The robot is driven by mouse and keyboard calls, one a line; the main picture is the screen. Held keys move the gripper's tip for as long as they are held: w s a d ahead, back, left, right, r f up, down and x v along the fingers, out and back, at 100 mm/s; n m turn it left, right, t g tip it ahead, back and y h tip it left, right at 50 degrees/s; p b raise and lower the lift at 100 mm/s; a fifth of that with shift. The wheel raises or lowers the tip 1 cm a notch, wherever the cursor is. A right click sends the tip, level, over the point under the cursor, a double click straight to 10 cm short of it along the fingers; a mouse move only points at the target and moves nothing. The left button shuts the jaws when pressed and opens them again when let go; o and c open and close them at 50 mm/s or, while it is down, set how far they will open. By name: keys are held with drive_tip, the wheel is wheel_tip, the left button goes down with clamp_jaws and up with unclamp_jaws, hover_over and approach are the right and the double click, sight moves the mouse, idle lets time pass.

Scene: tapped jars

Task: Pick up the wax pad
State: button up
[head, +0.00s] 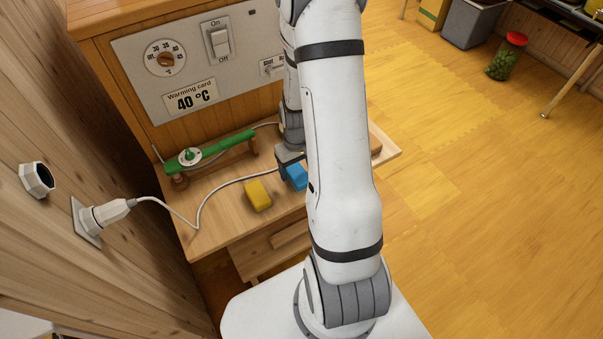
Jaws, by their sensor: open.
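A yellow block (257,196) with rounded edges lies on the wooden worktop (215,225). It may be the wax pad, but no label shows. A small blue block (295,177) lies to its right, partly hidden by my arm. My gripper (287,163) is open, low over the worktop at the blue block's upper left edge. My arm hides part of the gripper, and I cannot tell whether it touches the blue block. The yellow block is apart from the gripper, to its lower left.
A green bar device (215,148) stands on wooden supports behind the yellow block. A white cable (198,205) runs over the worktop from a wall plug (105,213). A control panel (200,60) with dial and switch rises at the back. Open floor lies right.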

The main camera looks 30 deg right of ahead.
sight(298, 173)
drive_tip(key=shift+d+f, duration=0.1)
drive_tip(key=shift+f, duration=1.5)
drive_tip(key=shift+c, duration=0.4)
drive_tip(key=c, duration=1)
drive_tip(key=shift+r, duration=0.1)
wheel_tip(298, 173, up, 10)
drive_tip(key=shift+f, duration=0.1)
drive_tip(key=o, duration=0.5)
drive_tip(key=c, duration=0.4)
